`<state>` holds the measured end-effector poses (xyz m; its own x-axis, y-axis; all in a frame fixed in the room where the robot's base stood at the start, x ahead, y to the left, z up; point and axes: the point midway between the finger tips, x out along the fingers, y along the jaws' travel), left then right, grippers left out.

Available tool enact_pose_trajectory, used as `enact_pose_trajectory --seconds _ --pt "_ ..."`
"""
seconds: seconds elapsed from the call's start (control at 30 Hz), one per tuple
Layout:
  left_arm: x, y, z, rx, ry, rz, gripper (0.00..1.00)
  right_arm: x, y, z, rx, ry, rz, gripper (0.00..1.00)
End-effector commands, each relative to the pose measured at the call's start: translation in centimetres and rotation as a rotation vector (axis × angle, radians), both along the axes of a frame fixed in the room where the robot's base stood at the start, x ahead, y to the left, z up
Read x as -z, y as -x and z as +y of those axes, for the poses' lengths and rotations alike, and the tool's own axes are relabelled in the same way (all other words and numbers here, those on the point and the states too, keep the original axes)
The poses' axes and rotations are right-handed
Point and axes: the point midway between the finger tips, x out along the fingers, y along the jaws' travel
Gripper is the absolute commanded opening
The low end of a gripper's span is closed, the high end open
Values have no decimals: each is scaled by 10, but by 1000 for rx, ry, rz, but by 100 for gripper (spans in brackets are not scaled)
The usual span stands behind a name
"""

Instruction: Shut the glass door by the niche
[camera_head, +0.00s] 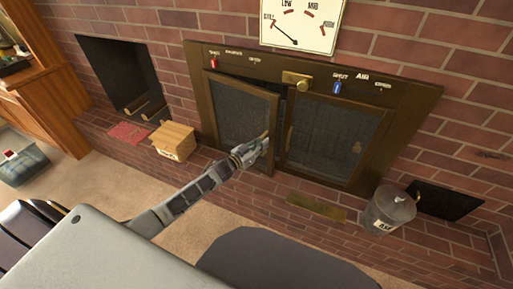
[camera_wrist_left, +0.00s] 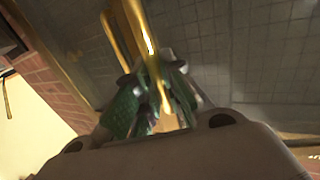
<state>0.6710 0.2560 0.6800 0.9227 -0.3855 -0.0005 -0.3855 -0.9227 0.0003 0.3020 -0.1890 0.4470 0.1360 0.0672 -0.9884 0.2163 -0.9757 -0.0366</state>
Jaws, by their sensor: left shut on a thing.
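The left glass door (camera_head: 238,108), the one nearer the niche (camera_head: 115,68), stands ajar in the brass frame (camera_head: 415,97). Its right edge is swung out, with a dark gap beside it. The right glass door (camera_head: 328,135) looks closed. My left gripper (camera_head: 264,143) is at the lower right edge of the left door. In the left wrist view, the green-padded fingers (camera_wrist_left: 155,92) are shut on the upright brass handle (camera_wrist_left: 138,28), with the door's glass behind. The fingers hide part of the handle. My right gripper is not in view.
A small wooden box (camera_head: 174,141) stands on the brick ledge below the niche, beside a red mat (camera_head: 129,132). A metal ash bucket (camera_head: 389,208) stands at the right. A gauge (camera_head: 303,24) hangs above; a brass knob (camera_head: 296,80) and levers sit on the frame.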

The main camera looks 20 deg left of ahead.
Motion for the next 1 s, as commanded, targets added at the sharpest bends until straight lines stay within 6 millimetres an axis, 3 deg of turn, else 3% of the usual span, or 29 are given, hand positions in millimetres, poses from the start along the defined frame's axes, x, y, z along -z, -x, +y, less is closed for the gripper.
enact_pose_trajectory --seconds 0.3,0.63,1.0 --pt "0 -28 -9 -82 4 -2 0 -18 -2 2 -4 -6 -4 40" --pt "0 -54 -13 -92 0 -2 0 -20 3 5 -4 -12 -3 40" --pt "0 -72 -15 -92 -1 -1 0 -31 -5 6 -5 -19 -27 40"
